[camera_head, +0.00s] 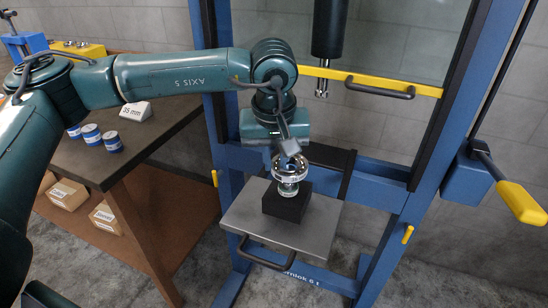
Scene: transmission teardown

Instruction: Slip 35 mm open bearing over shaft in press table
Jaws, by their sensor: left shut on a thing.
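The press table (246,215) is a grey plate inside the blue press frame, with a black block (286,204) on it. A shiny metal bearing (291,168) sits at the top of the block, directly below my left gripper (287,150). The left gripper points down and is shut on the bearing. The shaft is mostly hidden by the bearing and block; a bright metal part (288,188) shows just under the ring. I cannot tell how far the bearing is around the shaft. My right gripper is not in view.
A yellow-handled lever (521,202) is at the right. The left workbench holds a "35 mm" sign (135,111) and blue-and-white cans (91,134). Boxes (68,194) stand on its lower shelf.

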